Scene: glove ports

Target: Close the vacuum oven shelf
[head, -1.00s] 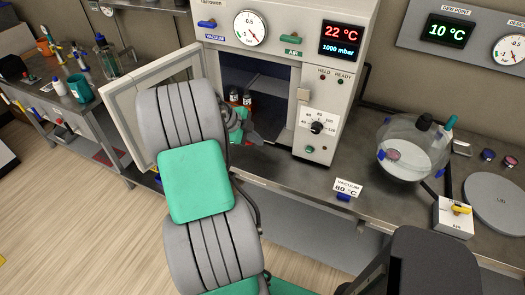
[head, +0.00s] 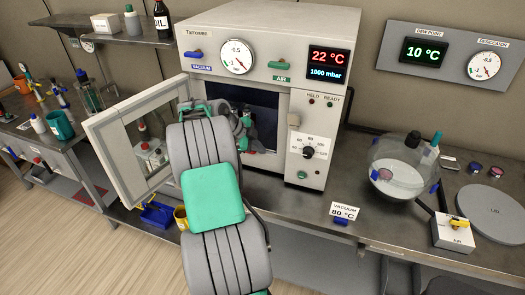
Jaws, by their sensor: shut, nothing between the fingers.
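The vacuum oven (head: 300,55) is a pale box on the bench with its door (head: 112,150) swung wide open to the left. Its dark chamber (head: 268,100) is partly blocked by my arm. The shelf cannot be made out clearly now; my arm and the dark inside hide it.
A glass desiccator (head: 402,165) stands on the bench to the right, with a grey lid (head: 494,201) and a valve box (head: 453,232) near it. A yellow mug (head: 181,217) and blue tray (head: 157,214) are below the door.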

